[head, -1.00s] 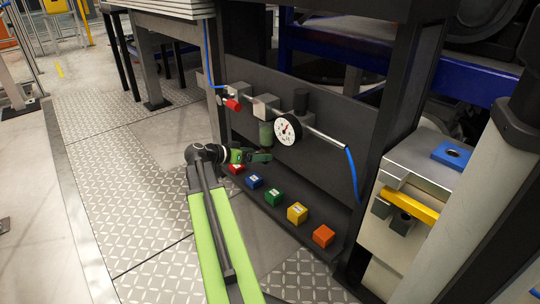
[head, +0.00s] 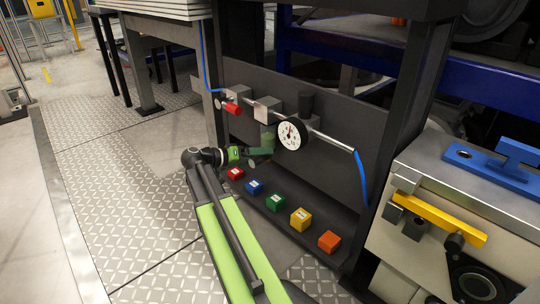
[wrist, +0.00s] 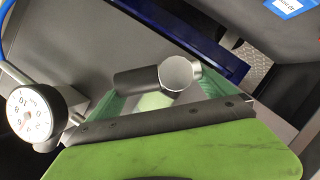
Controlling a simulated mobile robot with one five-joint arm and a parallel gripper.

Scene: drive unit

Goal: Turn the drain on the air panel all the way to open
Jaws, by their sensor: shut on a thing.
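The air panel (head: 335,112) carries a pipe with a red-handled valve (head: 232,108), a white-faced gauge (head: 291,134) and a translucent green bowl (head: 267,138). The drain is below the bowl. In the wrist view it appears as a round grey end (wrist: 175,74) with a dark stub (wrist: 137,81) to its left. My gripper (head: 262,153) is at the drain, just under the bowl, with its jaws shut on it. The exact contact is partly hidden behind the gripper's dark front bar and green body. The gauge also shows at left in the wrist view (wrist: 30,112).
Red, blue, green, yellow and orange blocks (head: 275,201) stand in a row on the ledge below. A blue hose (head: 361,180) hangs at the panel's right. A pale cabinet with a yellow bar (head: 438,219) stands at right. Floor at left is clear.

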